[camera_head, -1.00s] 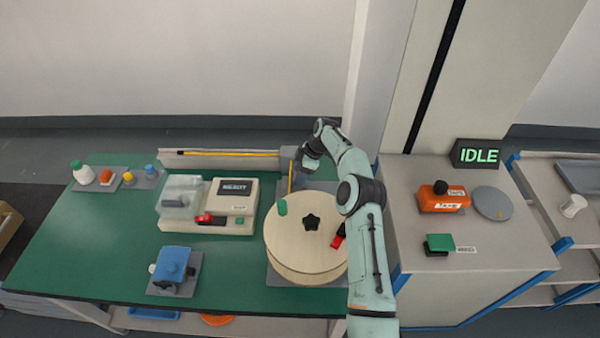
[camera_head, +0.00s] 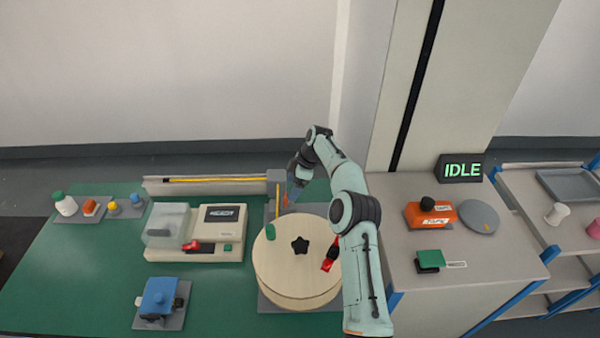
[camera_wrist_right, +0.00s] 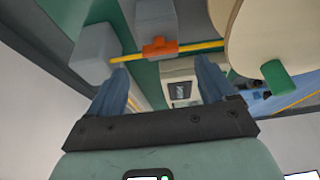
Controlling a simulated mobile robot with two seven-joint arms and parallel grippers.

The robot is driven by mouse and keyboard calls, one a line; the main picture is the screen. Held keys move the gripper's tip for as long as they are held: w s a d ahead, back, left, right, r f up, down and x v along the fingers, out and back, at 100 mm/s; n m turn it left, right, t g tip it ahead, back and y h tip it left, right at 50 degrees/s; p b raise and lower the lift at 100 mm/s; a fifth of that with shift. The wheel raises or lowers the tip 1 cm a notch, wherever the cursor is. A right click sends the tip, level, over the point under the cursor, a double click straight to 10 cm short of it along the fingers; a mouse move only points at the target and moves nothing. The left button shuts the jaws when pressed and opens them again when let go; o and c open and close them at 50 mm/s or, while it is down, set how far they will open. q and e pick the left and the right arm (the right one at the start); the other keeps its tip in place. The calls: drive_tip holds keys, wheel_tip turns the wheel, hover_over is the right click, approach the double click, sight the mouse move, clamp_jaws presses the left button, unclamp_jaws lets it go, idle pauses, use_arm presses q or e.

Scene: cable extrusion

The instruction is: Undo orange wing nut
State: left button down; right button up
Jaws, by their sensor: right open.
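The orange wing nut (camera_wrist_right: 160,47) sits on a grey block (camera_wrist_right: 152,20), with a thin yellow cable (camera_wrist_right: 203,45) passing at it. In the head view it is a small orange spot (camera_head: 285,200) beside my right gripper (camera_head: 288,196). In the wrist view my right gripper (camera_wrist_right: 162,68) is open, its two blue fingers apart. The wing nut lies just beyond the fingertips, roughly midway between them, with nothing between the fingers. Whether a finger touches it cannot be told. My left gripper is not in view.
A large wooden reel (camera_head: 275,280) with a black star knob (camera_head: 300,245) stands close by the gripper. A beige machine (camera_head: 220,228) is to its left. A long rail (camera_head: 215,186) runs along the bench's back. A screen (camera_head: 461,169) reading IDLE stands at right.

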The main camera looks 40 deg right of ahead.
drive_tip(key=v, duration=0.7)
drive_tip(key=shift+r, duration=0.25)
drive_tip(key=shift+s+d, duration=0.1)
